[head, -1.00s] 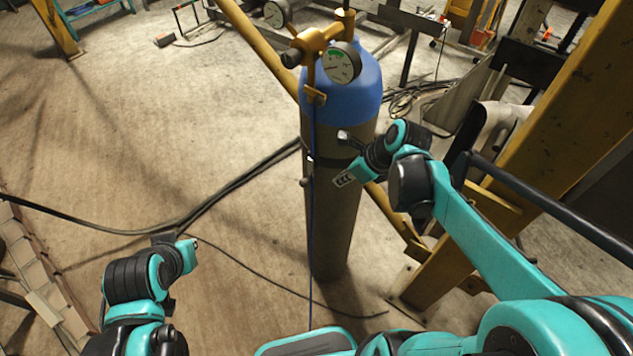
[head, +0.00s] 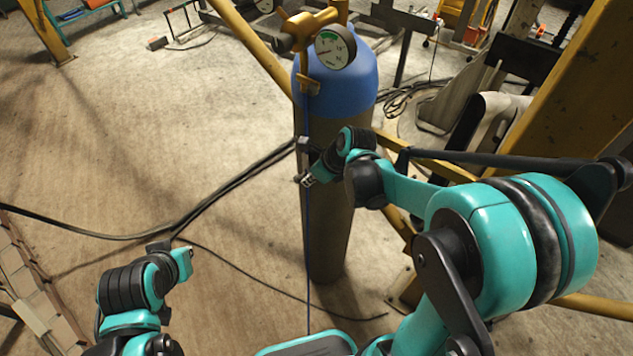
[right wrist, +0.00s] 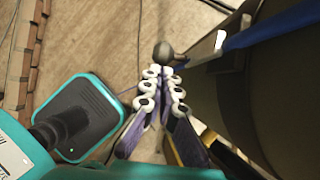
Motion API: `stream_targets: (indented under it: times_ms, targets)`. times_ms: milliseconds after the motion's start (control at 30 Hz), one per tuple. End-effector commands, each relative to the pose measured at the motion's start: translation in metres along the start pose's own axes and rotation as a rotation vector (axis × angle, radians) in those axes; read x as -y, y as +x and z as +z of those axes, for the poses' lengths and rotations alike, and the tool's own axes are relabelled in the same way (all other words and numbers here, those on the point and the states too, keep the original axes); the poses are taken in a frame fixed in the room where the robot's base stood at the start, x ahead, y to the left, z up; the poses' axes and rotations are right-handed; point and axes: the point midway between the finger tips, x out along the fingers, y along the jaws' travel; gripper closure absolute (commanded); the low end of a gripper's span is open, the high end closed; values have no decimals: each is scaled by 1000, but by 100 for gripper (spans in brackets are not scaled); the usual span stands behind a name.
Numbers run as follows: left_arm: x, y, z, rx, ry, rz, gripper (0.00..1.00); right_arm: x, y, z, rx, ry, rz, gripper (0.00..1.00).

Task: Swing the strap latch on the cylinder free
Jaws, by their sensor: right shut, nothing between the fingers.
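The tall gas cylinder (head: 330,245) stands upright, dark olive with a blue top. The strap latch (head: 303,146) is a small dark fitting on its left front side. A small round knob (head: 298,179) sits below it; a dark ball knob (right wrist: 163,52) also shows in the right wrist view. My right gripper (head: 308,181) is shut and empty, with its fingertips right at the knob, touching or nearly so. The strap behind my wrist is mostly hidden. The right fingers (right wrist: 163,78) also show in the right wrist view. My left gripper (head: 184,251) is away at the lower left; its jaw state is unclear.
A brass valve with a gauge (head: 335,47) tops the cylinder. A thin blue hose (head: 308,260) hangs down its front. Yellow beams (head: 565,100) stand behind and to the right. Black cables (head: 215,195) cross the floor. The floor left of the cylinder is mostly clear.

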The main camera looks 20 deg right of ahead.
Motion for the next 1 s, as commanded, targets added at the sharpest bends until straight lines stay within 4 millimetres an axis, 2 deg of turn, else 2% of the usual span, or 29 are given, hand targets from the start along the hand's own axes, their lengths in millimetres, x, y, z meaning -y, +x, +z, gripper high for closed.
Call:
stream_targets:
  times_ms: [400, 1000]
  targets:
    - [0, 1, 1, 0, 0, 0, 100, 0, 1, 0, 6, 0, 0, 100]
    - [0, 12, 9, 0, 0, 0, 100, 0, 7, 1, 109, 0, 0, 100]
